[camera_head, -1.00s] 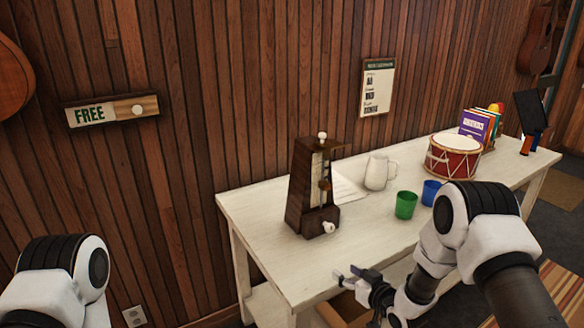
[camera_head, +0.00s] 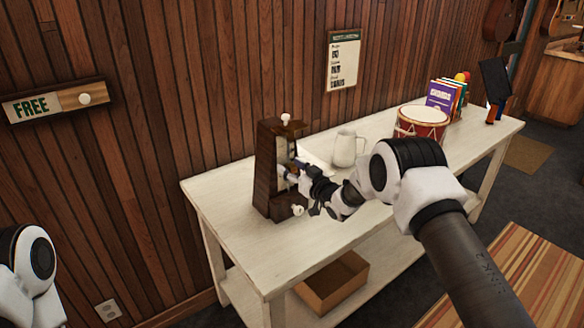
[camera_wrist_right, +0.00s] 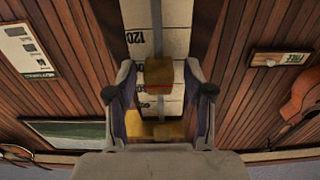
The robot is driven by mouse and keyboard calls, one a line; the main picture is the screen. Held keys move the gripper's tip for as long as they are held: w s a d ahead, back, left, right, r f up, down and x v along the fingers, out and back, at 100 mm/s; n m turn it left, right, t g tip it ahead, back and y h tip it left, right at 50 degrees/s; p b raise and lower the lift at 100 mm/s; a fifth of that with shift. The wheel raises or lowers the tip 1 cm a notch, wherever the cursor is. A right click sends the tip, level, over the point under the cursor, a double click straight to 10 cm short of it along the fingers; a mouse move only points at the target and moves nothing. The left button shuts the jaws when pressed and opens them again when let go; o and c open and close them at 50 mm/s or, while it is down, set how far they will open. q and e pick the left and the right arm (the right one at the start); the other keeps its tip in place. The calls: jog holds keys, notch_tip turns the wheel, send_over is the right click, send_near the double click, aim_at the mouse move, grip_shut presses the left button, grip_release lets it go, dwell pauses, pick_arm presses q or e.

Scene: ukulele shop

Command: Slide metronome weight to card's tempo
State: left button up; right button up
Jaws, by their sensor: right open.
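The dark wooden metronome (camera_head: 268,175) stands upright on the white table, with a pale knob on top and another low on its front. In the right wrist view, its brown weight (camera_wrist_right: 158,74) with a red line sits on the metal rod (camera_wrist_right: 156,25) before a pale scale; "120" is readable beside it. My right gripper (camera_head: 290,172) is at the metronome's front. In the wrist view its open fingers (camera_wrist_right: 160,98) stand on either side of the weight, with gaps visible. In the head view the gripper hides the weight. A pale paper (camera_head: 318,160) lies partly hidden behind; its text is unreadable.
The white table (camera_head: 232,205) also holds a white mug (camera_head: 345,150), a red drum (camera_head: 422,122) and books (camera_head: 440,97). My right arm crosses above its front. A cardboard box (camera_head: 332,285) is on the lower shelf. A "FREE" sign (camera_head: 55,101) and a poster (camera_head: 343,60) hang on the wall.

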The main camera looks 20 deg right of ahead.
aim_at(289, 157)
jog(key=shift+w+f, duration=0.1)
jog(key=shift+f, duration=0.05)
grip_shut()
jog(key=shift+r+p, duration=0.35)
jog(key=shift+r, duration=1.45)
jog(key=shift+f, duration=0.1)
grip_release()
jog(key=v, duration=1.2)
